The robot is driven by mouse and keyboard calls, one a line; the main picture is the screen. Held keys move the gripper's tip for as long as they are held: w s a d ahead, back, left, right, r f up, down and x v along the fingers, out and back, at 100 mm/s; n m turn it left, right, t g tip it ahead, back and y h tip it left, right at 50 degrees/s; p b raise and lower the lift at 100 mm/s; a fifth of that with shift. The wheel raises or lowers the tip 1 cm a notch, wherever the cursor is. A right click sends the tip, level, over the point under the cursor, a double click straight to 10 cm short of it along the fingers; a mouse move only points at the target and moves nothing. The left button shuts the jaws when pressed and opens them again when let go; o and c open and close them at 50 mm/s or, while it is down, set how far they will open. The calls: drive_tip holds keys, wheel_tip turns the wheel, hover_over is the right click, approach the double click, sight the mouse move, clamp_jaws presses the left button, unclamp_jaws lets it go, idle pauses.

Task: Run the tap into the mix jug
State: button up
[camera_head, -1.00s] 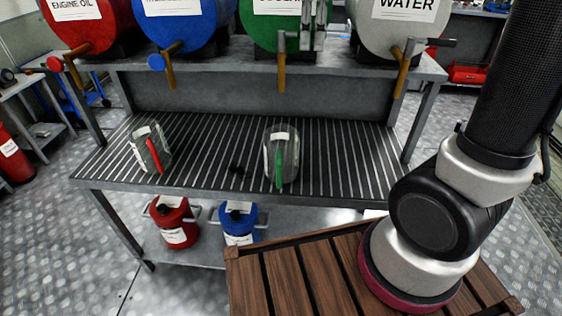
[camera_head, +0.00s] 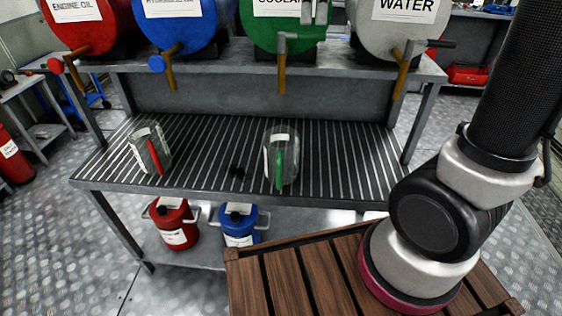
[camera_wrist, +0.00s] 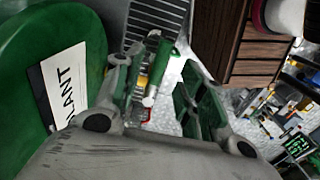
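My gripper (camera_wrist: 168,100) is open in the wrist view, its fingers apart, beside the green coolant drum (camera_wrist: 45,60). A green-sleeved bar (camera_wrist: 162,65), seemingly the coolant tap's lever, shows between the fingers; I cannot tell whether they touch it. In the head view only my gripper's tips (camera_head: 314,12) show, at the top edge. The coolant tap (camera_head: 282,70) has a grey top and a brass spout pointing down. A clear jug with a green handle (camera_head: 280,160) stands upright below it on the grate. A red-handled jug (camera_head: 150,150) stands further left. Their labels are unreadable.
Engine oil (camera_head: 85,22), blue (camera_head: 180,25) and water (camera_head: 400,30) drums with taps share the shelf (camera_head: 225,63). Red (camera_head: 173,223) and blue (camera_head: 240,222) cans stand under the grate (camera_head: 205,160). A wooden slatted surface (camera_head: 300,270) is in front. The grate's right part is clear.

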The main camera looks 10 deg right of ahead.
wheel_tip(320, 180, up, 6)
drive_tip(key=shift+f, duration=0.15)
drive_tip(key=shift+c, duration=0.4)
drive_tip(key=f+g, duration=0.1)
drive_tip(key=f, duration=0.3)
drive_tip(key=f+g, duration=0.1)
drive_tip(key=f, duration=0.4)
drive_tip(key=shift+w+d+f+y, duration=0.1)
drive_tip(key=shift+w+d+y, duration=0.1)
drive_tip(key=shift+y, duration=0.1)
clamp_jaws()
